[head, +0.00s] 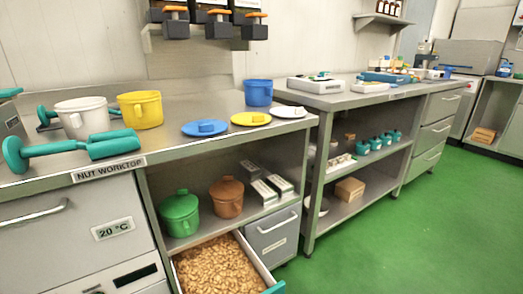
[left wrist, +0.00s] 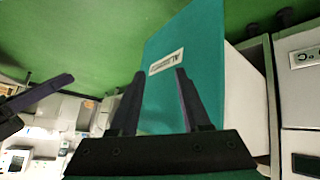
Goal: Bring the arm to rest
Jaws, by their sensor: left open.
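My left gripper (left wrist: 158,88) shows in the left wrist view, with its two dark fingers apart and nothing between them. Behind the fingers is a teal panel (left wrist: 205,45) with a small white label, the front of a white-sided drawer (left wrist: 250,85). I cannot tell how far the fingers are from the panel. In the head view an open drawer (head: 262,268) full of tan nuts (head: 215,265) stands out below the worktop, with a teal corner at its front.
Green (head: 180,215) and brown (head: 227,198) lidded pots stand on the shelf below. Green floor (head: 400,230) is clear at right.

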